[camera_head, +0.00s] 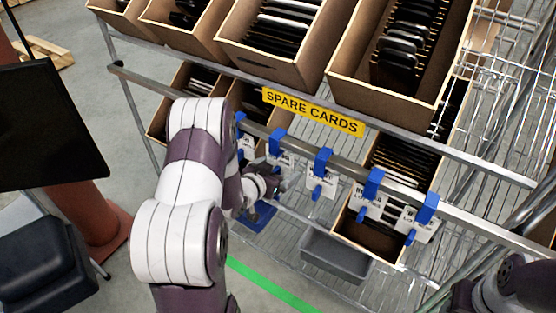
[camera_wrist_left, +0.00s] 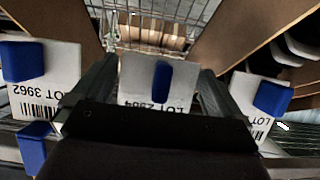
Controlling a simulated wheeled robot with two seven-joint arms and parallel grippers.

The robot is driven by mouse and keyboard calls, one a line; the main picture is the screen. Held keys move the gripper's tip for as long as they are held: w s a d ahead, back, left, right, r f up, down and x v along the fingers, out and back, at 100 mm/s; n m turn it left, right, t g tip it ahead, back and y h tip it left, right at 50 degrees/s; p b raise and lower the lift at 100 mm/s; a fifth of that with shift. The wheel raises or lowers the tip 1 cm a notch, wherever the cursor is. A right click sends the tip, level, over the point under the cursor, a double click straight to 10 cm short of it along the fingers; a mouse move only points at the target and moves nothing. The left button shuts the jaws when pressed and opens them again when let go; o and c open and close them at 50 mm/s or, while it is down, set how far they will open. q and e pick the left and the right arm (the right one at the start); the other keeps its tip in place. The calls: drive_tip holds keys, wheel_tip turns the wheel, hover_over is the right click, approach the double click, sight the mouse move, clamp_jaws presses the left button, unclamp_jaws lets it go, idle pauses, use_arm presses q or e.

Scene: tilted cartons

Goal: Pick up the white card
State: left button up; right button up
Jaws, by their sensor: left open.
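Several white cards hang from blue clips on the shelf's front rail. In the head view one white card (camera_head: 281,160) hangs just above my left gripper (camera_head: 276,184), and others, such as this white card (camera_head: 320,184), hang to the right. In the left wrist view a white card (camera_wrist_left: 133,75) with a blue clip (camera_wrist_left: 161,82) and upside-down "LOT" print shows between the two fingers of my left gripper (camera_wrist_left: 157,88). The fingers are apart; I cannot tell whether they touch the card. Its lower part is hidden behind the gripper body. My right gripper is out of view.
Neighbouring cards, a left card (camera_wrist_left: 45,85) and a right card (camera_wrist_left: 258,100), flank the fingers closely. Cardboard cartons (camera_head: 385,95) tilt on the wire rack above, beside a yellow "SPARE CARDS" sign (camera_head: 313,112). A grey bin (camera_head: 335,257) sits low.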

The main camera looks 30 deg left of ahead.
use_arm(q)
drive_tip(key=shift+w+f, duration=0.15)
drive_tip(key=shift+w, duration=0.15)
drive_tip(key=shift+s, duration=0.1)
drive_tip(key=c, duration=0.9)
